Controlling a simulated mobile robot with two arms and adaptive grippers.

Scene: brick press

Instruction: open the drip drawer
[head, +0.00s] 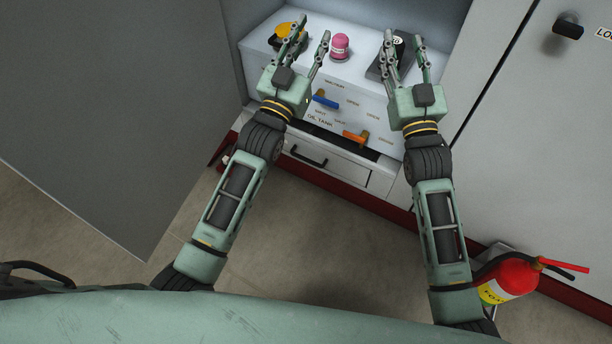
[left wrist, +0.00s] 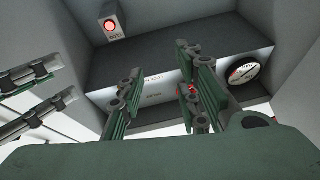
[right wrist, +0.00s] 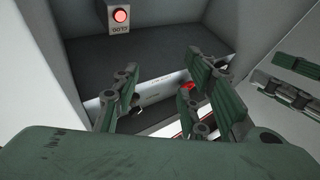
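The drawer (head: 342,171) is a low white front with a black bar handle (head: 308,157) at its left part, below the panel marked OIL TANK. It looks shut, with a dark band along its top edge. My left gripper (head: 305,46) is open and empty over the white top of the cabinet, beyond the drawer. My right gripper (head: 405,42) is open and empty to its right, over the same top. Neither touches the handle. The drawer's right end is partly hidden by my right arm. The wrist views do not clearly show the drawer.
Blue (head: 325,100) and orange (head: 354,137) valve levers stick out above the drawer. A pink cylinder (head: 340,45) stands on top. A grey door (head: 95,100) is at left. A red extinguisher (head: 509,280) stands at lower right. The floor before the drawer is clear.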

